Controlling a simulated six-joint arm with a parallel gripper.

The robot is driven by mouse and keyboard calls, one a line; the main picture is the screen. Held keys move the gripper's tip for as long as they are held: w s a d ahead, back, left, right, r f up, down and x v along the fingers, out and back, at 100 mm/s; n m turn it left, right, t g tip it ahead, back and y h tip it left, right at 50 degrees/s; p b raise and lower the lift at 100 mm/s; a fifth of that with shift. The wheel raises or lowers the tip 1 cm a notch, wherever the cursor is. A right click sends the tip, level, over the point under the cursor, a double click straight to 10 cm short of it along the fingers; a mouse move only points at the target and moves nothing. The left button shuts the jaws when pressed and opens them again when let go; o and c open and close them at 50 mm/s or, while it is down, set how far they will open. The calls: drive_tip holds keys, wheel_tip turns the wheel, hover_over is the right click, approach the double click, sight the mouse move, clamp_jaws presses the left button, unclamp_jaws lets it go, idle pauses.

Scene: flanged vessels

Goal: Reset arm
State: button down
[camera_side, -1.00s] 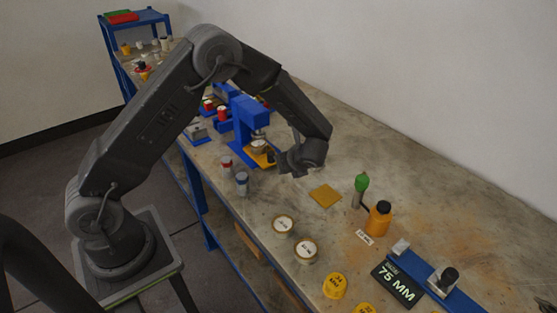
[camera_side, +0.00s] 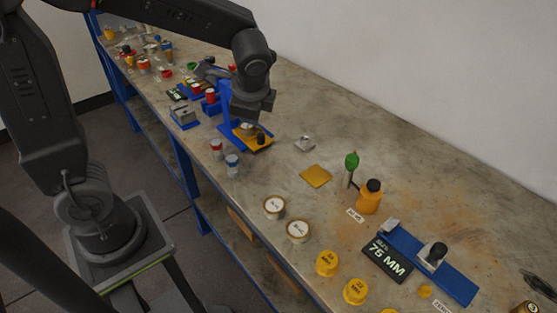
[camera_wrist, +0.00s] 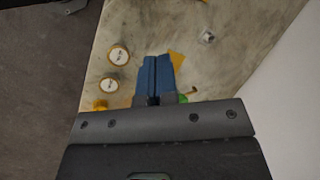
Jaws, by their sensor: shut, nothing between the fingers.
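My gripper shows in the wrist view as two blue fingers (camera_wrist: 157,60) pressed together, with nothing between them. In the side view my gripper (camera_side: 255,106) hangs from the wrist above the bench, in front of a blue press-like stand (camera_side: 226,100) and partly covering it. A dark knob on the stand's yellow base (camera_side: 258,146) shows below the gripper. The fingertips are hard to make out there.
The bench (camera_side: 400,165) carries an orange bottle (camera_side: 369,200), a green-topped tool (camera_side: 352,161), a yellow square plate (camera_side: 315,176), a small metal piece (camera_side: 305,144), two white-topped tins (camera_side: 274,207), yellow caps (camera_side: 327,263) and a blue rail fixture (camera_side: 450,280). A wall (camera_side: 420,60) stands behind.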

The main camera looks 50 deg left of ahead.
drive_tip(key=s+d+r+n+t+h, duration=0.2)
drive_tip(key=s+r+n, duration=0.1)
drive_tip(key=s+n, duration=0.2)
drive_tip(key=s+d+r+n+t+h, duration=0.1)
drive_tip(key=s+n, duration=0.3)
drive_tip(key=s, duration=0.4)
drive_tip(key=shift+d+r+n+t+h, duration=0.4)
drive_tip(key=shift+d+r+h, duration=0.15)
drive_tip(key=shift+r+h, duration=0.3)
